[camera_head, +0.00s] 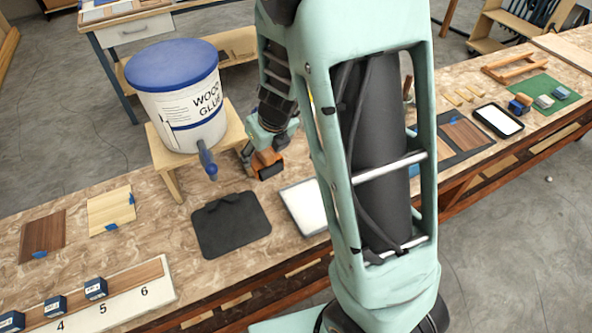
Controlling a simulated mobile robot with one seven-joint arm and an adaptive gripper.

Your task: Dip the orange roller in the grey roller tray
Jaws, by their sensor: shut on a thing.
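My gripper (256,163) hangs over the workbench, just right of the glue bucket. It is shut on the orange roller (269,160), which shows as a small orange and dark piece at the fingertips. A shallow grey tray with a whitish inside (303,208), apparently the roller tray, lies on the bench below and to the right of the roller. My arm hides its right part. The roller appears apart from the tray.
A wood glue bucket (178,98) with a blue lid and spout stands on a wooden stand (163,160). A black mat (231,223) lies left of the tray. Wood samples (111,210) and a numbered board (150,282) lie at the left. A black-rimmed tray (478,110) lies at the right.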

